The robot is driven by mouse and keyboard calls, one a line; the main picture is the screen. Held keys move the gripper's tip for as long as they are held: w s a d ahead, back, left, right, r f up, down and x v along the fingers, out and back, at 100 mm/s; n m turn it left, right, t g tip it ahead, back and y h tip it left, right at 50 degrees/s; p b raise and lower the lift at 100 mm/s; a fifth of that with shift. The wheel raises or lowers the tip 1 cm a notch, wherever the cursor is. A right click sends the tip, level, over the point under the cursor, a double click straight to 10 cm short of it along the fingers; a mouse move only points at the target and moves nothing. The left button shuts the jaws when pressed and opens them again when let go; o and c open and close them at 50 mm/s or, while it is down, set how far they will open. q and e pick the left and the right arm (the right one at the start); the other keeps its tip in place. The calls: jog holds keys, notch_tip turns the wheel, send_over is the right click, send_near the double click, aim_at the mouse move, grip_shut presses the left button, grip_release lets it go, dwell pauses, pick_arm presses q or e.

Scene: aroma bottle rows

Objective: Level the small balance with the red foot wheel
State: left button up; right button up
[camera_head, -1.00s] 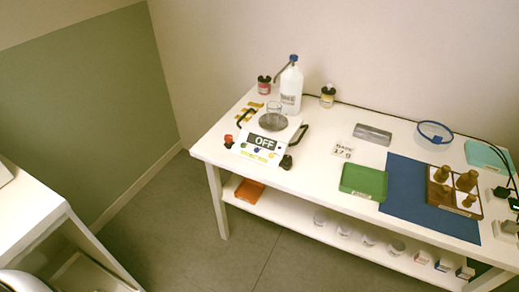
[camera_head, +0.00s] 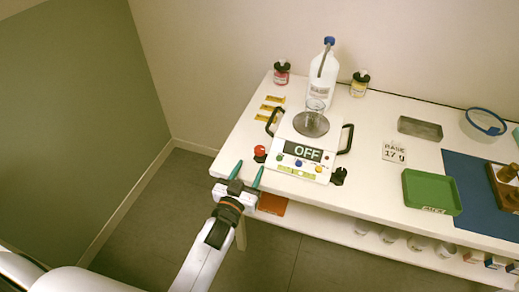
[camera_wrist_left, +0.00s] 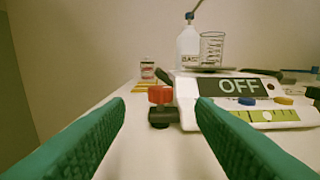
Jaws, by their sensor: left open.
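The small white balance (camera_head: 303,168) stands on the table with its display reading OFF. A glass beaker (camera_head: 314,108) stands on its round grey pan (camera_head: 310,125). The red foot wheel (camera_head: 260,151) is at the balance's left front corner. It also shows in the left wrist view (camera_wrist_left: 161,95), above a black foot. A greenish level strip (camera_wrist_left: 256,116) is on the balance front. My left gripper (camera_head: 248,169), with green fingers, is open and empty at the table's front left edge. In the left wrist view, the red wheel appears between its fingertips, farther ahead. My right gripper is not in view.
A white bottle (camera_head: 322,80) stands behind the balance. A red-labelled jar (camera_head: 281,73) and a yellow-labelled jar (camera_head: 360,84) flank it. Black handles (camera_head: 345,139) stick out at the balance's sides. A green tray (camera_head: 431,191) and blue mat (camera_head: 468,195) lie to the right.

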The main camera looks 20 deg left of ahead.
aim_at(259, 148)
pick_arm(q)
jog(key=w, duration=0.7)
jog(key=shift+w+d, duration=0.25)
jog(key=shift+w, duration=0.7)
jog(key=shift+c, duration=0.9)
jog(key=c, duration=0.8)
jog(key=shift+a+r+m+h+p, duration=0.1)
jog(key=shift+r+m+h+p, duration=0.05)
jog(key=shift+m+h+p, duration=1.05)
jog(key=m+g+h+p, duration=0.1)
jog(key=h, duration=0.2)
jog(key=m+h, duration=0.1)
jog(key=m+g+h, duration=0.1)
jog(key=shift+f+h, duration=0.2)
jog(key=shift+h, duration=0.1)
jog(key=shift+f+m+g+h+b, duration=0.1)
jog(key=shift+m+g+h+b, duration=0.4)
jog(key=shift+m+g+h, duration=0.6)
jog(key=m+g+h+b, duration=0.3)
jog(key=g, duration=0.1)
jog(key=shift+h, duration=0.4)
jog(key=shift+m+g+h+b, duration=0.5)
jog(key=shift+m+g+b, duration=0.2)
jog(key=shift+g+b, duration=0.15)
